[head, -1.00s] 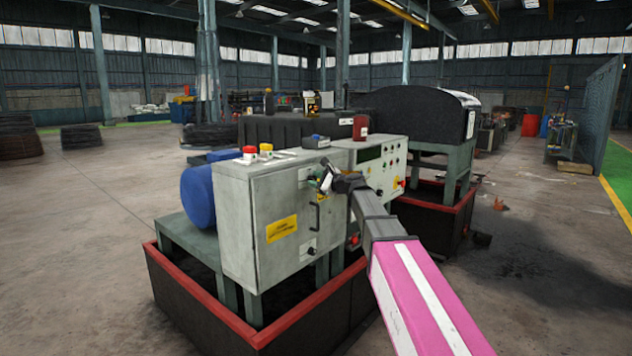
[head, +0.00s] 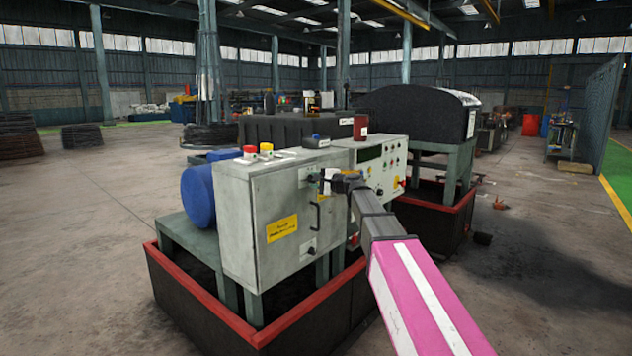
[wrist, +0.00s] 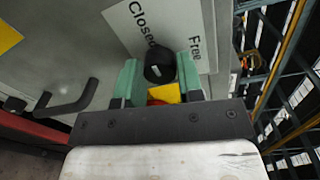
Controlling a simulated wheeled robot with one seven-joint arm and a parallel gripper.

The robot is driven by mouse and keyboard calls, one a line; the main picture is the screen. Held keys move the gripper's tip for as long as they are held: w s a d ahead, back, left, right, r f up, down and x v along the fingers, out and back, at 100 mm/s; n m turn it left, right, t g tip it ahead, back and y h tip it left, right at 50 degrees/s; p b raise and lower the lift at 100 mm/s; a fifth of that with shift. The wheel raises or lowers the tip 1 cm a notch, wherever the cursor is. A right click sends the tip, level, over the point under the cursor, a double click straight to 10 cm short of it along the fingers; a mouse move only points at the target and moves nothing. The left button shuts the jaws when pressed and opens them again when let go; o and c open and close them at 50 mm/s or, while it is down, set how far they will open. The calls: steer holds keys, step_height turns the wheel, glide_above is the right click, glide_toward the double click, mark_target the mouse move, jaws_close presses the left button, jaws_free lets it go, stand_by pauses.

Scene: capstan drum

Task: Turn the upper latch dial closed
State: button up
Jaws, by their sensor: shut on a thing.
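The upper latch dial, a black knob (wrist: 160,62), sits on the grey cabinet door beside a white plate (wrist: 130,22) lettered "Closed" and "Free". In the wrist view the knob lies between the two green fingers of my gripper (wrist: 158,78), which is shut on it. The knob's pointing direction is hard to read. A yellow and red patch (wrist: 165,93) shows between the fingers. In the head view my gripper (head: 324,181) is at the upper right of the cabinet door (head: 283,240), and its hand hides much of the dial.
A black door handle (head: 316,215) is below the dial; it also shows in the wrist view (wrist: 68,103). A lower latch dial (head: 311,251) is near the door's bottom. A control panel (head: 380,167) with buttons is right of the cabinet. A red-rimmed tray (head: 205,302) surrounds the base.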

stand_by(0.4)
steer(key=o, duration=0.9)
steer(key=v, duration=1.1)
steer(key=shift+a, duration=0.1)
